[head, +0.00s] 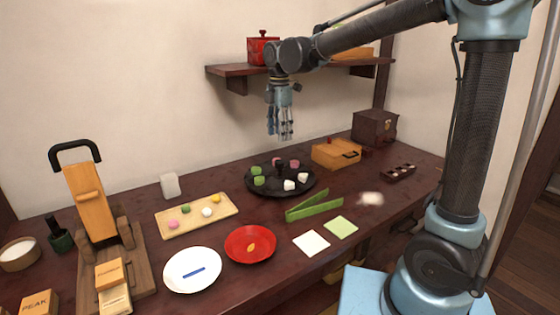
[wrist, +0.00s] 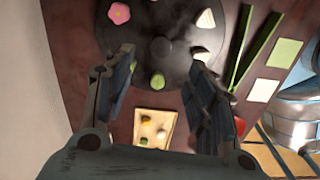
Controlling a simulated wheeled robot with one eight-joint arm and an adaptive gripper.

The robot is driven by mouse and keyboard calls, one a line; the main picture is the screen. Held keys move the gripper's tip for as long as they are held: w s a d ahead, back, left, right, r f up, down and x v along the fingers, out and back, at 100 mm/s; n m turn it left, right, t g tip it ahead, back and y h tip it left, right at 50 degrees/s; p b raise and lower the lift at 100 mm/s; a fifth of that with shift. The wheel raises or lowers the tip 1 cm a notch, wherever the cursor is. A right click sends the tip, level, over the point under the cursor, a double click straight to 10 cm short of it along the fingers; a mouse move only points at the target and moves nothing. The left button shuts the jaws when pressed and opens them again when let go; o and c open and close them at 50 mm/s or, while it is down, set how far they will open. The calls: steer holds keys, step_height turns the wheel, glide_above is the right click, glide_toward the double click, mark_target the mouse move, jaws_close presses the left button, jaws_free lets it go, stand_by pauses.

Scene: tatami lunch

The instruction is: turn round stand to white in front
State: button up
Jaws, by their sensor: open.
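The dark round stand (head: 262,190) sits on the table, with a dark knob (head: 279,168) at its middle. White pieces (head: 289,185) stand at its front right, green pieces (head: 258,180) at its left and pink ones (head: 294,163) at its back. My gripper (head: 281,132) hangs open and empty above the stand, apart from it. In the wrist view the stand (wrist: 175,72) lies beyond my open gripper (wrist: 162,62). A green piece (wrist: 157,80) shows between the fingers, a pink flower-shaped piece (wrist: 119,13) at upper left and a white piece (wrist: 206,18) at upper right.
Green tongs (head: 315,207) lie just in front of the stand. A wooden tray (head: 190,222) of sweets, a red dish (head: 250,258) and a white plate (head: 193,280) stand to the left. An orange box (head: 336,153) stands at right; a shelf (head: 225,70) is behind my arm.

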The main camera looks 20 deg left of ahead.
mark_target(280, 161)
step_height(280, 161, down, 11)
stand_by(0.4)
jaws_close()
